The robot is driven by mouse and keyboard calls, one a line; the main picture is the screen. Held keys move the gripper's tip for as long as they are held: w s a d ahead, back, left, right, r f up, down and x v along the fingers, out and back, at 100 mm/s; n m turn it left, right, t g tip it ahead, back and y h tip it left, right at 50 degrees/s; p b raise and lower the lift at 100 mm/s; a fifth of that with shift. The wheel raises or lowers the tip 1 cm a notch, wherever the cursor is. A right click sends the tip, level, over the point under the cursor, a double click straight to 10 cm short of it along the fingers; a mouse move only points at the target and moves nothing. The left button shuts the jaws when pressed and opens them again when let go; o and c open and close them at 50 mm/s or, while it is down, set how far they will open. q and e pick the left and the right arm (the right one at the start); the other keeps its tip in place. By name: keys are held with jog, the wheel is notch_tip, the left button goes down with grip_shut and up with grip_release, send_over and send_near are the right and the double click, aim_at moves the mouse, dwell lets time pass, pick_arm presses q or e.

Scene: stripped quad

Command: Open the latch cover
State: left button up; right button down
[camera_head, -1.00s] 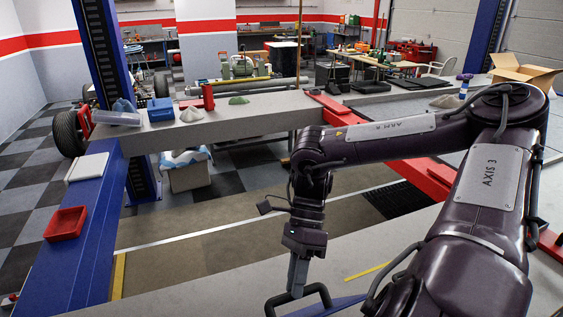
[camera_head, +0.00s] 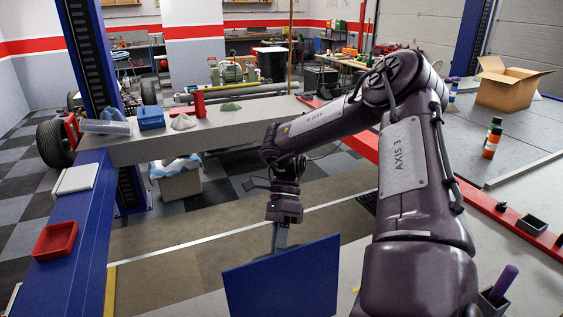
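The latch cover, a flat blue panel (camera_head: 282,282), stands tilted up at the bottom centre of the head view. My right arm comes in from the right, and my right gripper (camera_head: 280,236) points down at the cover's upper edge. Its fingertips and any handle are hidden behind the panel, so I cannot see whether it grips anything. My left gripper is not in view.
A red tray (camera_head: 55,240) sits on the blue beam (camera_head: 75,275) at left. An open cardboard box (camera_head: 508,88) stands at right.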

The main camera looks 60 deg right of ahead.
jog(key=shift+w+d+f+g, duration=0.15)
jog(key=shift+d+f+g, duration=0.15)
jog(key=shift+f, duration=0.3)
jog(key=shift+y, duration=0.3)
jog(key=c, duration=1.8)
grip_release()
jog(key=shift+o, duration=1.3)
jog(key=shift+w+d, duration=0.1)
jog(key=shift+o, duration=0.9)
jog(key=shift+w+d, duration=0.15)
jog(key=shift+w, duration=0.05)
jog(key=shift+r, duration=0.1)
